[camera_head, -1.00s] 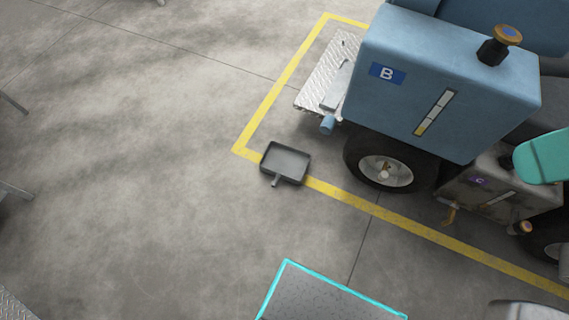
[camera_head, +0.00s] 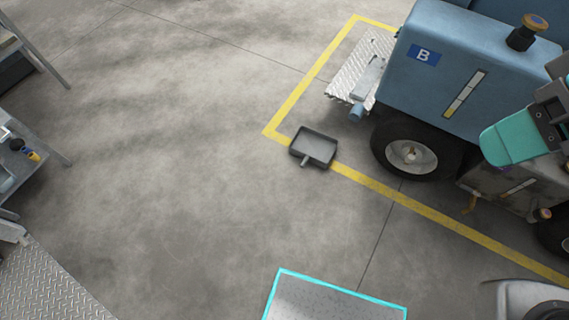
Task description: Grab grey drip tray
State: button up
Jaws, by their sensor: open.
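The grey drip tray (camera_head: 316,144) is a shallow, dark grey rectangular pan with a short handle (camera_head: 305,160) pointing toward the camera. It lies on the floor across the yellow line, near the line's corner, left of the blue machine's wheel. Nothing touches it from above. A teal and dark grey part of my arm (camera_head: 512,140) shows at the right edge, well apart from the tray. The fingers of my gripper are not visible.
The blue machine (camera_head: 440,75) marked B, with a tyre (camera_head: 412,150) and a tread-plate step (camera_head: 350,75), stands right of the tray. A bench (camera_head: 35,165) and tread plate (camera_head: 50,290) are at left. A cyan-edged grey panel (camera_head: 330,302) is at bottom. Floor left of the tray is clear.

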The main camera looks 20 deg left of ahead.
aim_at(315, 148)
jog(key=u, duration=0.3)
jog(key=k, duration=0.75)
jog(key=u, duration=1.2)
jog(key=i, duration=0.7)
jog(key=u, duration=0.35)
jog(key=i, duration=1.25)
jog(key=z, duration=1.25)
jog(key=i, duration=0.4)
jog(key=z, duration=0.45)
